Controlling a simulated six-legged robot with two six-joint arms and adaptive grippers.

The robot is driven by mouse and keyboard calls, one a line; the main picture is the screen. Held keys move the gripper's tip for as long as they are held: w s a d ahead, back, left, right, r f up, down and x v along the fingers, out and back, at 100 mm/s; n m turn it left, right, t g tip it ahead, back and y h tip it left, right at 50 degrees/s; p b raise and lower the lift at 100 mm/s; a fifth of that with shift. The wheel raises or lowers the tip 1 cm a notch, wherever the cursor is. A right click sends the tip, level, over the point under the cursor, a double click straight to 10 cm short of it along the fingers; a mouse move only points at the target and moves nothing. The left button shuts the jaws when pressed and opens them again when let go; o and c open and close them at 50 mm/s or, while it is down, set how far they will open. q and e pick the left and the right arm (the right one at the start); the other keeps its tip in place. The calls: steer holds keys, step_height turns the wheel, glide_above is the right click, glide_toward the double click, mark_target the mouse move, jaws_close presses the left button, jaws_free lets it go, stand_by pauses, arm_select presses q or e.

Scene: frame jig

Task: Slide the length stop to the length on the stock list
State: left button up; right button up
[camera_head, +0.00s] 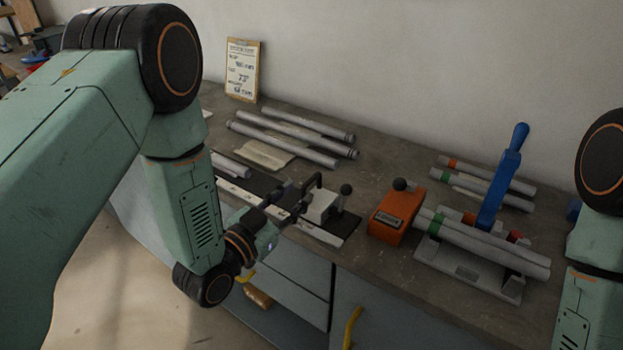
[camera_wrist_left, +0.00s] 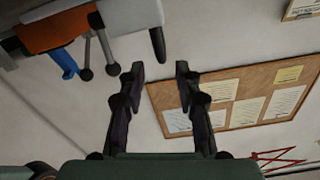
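The length stop (camera_head: 318,207) is a pale block with a dark bent handle and a black knob (camera_head: 346,189). It sits toward the right end of a dark rail with a pale scale strip (camera_head: 240,195). My left gripper (camera_head: 287,203) is just left of the stop, close to its handle; I cannot tell in the head view whether they touch. In the left wrist view my left gripper (camera_wrist_left: 160,70) is open with nothing between its fingers. The stock list (camera_head: 242,70) is a clipboard sheet against the wall; its writing is too small to read. My right gripper is out of view.
An orange block (camera_head: 392,215) with a black knob stands right of the rail. Beyond it is a clamp fixture with a blue lever (camera_head: 500,180) holding grey tubes. More tubes (camera_head: 290,138) lie behind the rail. A cork board (camera_wrist_left: 235,100) shows in the left wrist view.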

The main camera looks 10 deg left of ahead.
mark_target(306, 184)
arm_select(q)
steer(key=x, duration=0.5)
steer(key=shift+w+a+f, duration=0.15)
steer(key=shift+w, duration=0.15)
steer(key=shift+w+d, duration=0.4)
steer(key=shift+w, duration=0.05)
steer(key=shift+a, duration=0.1)
steer(key=shift+w, duration=0.1)
steer(key=shift+c, duration=0.4)
jaws_close()
